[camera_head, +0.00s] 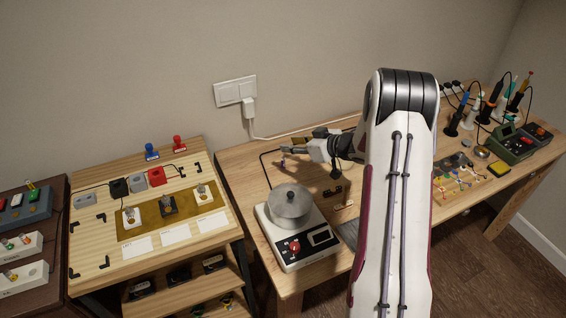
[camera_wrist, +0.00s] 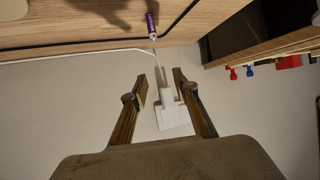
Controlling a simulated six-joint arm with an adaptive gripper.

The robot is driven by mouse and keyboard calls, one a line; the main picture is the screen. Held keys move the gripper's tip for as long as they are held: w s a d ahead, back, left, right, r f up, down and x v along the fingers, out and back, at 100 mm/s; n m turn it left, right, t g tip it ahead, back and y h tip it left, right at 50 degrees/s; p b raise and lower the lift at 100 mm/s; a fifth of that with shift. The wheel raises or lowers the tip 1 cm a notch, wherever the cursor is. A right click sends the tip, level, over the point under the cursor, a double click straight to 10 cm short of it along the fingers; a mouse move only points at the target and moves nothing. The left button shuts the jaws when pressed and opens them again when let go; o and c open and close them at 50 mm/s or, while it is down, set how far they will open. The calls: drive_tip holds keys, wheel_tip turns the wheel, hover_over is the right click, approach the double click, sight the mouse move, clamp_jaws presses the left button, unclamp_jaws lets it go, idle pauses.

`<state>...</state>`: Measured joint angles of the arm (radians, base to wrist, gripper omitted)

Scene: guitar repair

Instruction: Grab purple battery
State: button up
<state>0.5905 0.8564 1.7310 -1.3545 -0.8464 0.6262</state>
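The purple battery (camera_head: 283,162), a small purple-and-white cylinder, is on the wooden workbench just below my fingertips in the head view. It also shows near the top of the wrist view (camera_wrist: 151,24). My gripper (camera_head: 287,150) reaches left over the bench, held roughly level. In the wrist view its two fingers (camera_wrist: 159,82) are apart, with nothing held between them. The battery is outside the gap between the fingers. My arm hides part of the bench.
A pot (camera_head: 290,204) stands on a hot plate (camera_head: 293,250) in front of the battery. A wall outlet with a white plug (camera_head: 248,108) is behind, its cable running along the bench's back. A wooden board (camera_head: 95,240) with components is at left; soldering tools (camera_head: 463,113) are at right.

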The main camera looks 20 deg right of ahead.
sight(284, 160)
drive_tip(key=shift+f, duration=0.1)
drive_tip(key=shift+f, duration=2.85)
drive_tip(key=shift+f, duration=0.1)
drive_tip(key=shift+f, duration=0.55)
drive_tip(key=shift+x, duration=2.45)
drive_tip(key=shift+r, duration=0.1)
clamp_jaws()
